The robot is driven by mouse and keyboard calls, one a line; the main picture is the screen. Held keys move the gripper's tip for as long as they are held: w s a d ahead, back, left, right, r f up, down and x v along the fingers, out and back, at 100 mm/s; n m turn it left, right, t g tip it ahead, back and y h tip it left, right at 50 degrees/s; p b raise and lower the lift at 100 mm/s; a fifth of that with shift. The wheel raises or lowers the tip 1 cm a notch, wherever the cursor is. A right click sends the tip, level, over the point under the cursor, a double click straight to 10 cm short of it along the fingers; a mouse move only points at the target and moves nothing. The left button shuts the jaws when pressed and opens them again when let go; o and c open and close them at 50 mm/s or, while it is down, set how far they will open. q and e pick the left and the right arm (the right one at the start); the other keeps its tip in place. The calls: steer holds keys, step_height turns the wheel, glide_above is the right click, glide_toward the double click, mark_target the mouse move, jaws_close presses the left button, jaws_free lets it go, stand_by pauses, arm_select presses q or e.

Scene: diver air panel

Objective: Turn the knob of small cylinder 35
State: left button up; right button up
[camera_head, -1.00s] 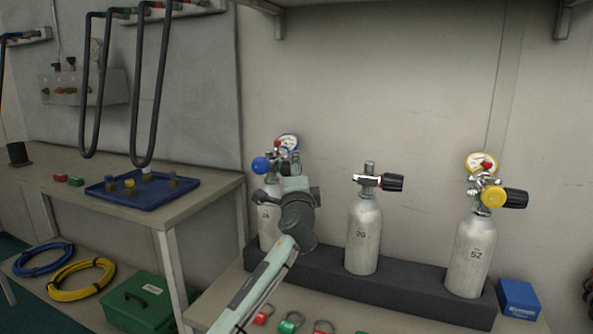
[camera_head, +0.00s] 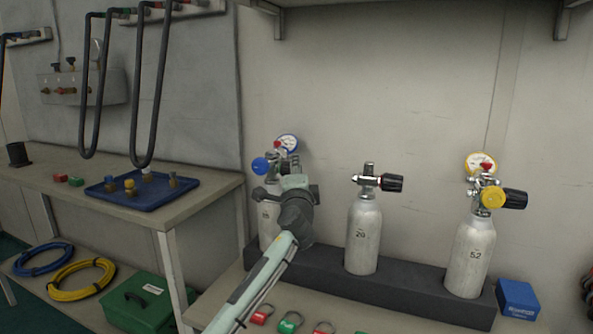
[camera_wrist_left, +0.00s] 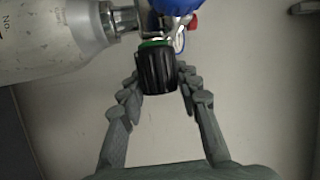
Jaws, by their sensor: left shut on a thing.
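The small cylinder (camera_head: 266,224) at the left end of the rack is grey, upright and partly hidden by my left arm; its number is too small to read surely. It carries a blue regulator cap (camera_head: 260,165) and a blue-rimmed gauge (camera_head: 287,142). Its black valve knob (camera_wrist_left: 157,69), with a green ring behind it, shows in the left wrist view. My left gripper (camera_wrist_left: 160,76) has its fingers on both sides of this knob and is shut on it. In the head view my left gripper (camera_head: 291,182) hides the knob. My right gripper is not in view.
Cylinder 29 (camera_head: 363,237) and cylinder 52 (camera_head: 470,256), with a yellow regulator cap (camera_head: 494,197), stand to the right in the dark rack (camera_head: 400,292). A blue box (camera_head: 518,298) lies at the right end. Coloured rings lie in front. A side table holds a blue tray (camera_head: 195,182).

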arm_select(q)
steer(key=shift+r+m+g+p, duration=0.2)
steer(key=shift+m+g+p, duration=0.4)
steer(key=shift+g, duration=0.8)
steer(key=shift+f+m+g, duration=0.15)
steer(key=shift+m+g, duration=0.45)
steer(key=shift+g, duration=1.1)
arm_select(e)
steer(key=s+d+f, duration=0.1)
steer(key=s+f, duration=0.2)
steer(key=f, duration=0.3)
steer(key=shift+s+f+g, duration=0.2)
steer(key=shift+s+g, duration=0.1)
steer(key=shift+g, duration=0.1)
arm_select(q)
steer(key=o, duration=1.2)
steer(key=v, duration=1.2)
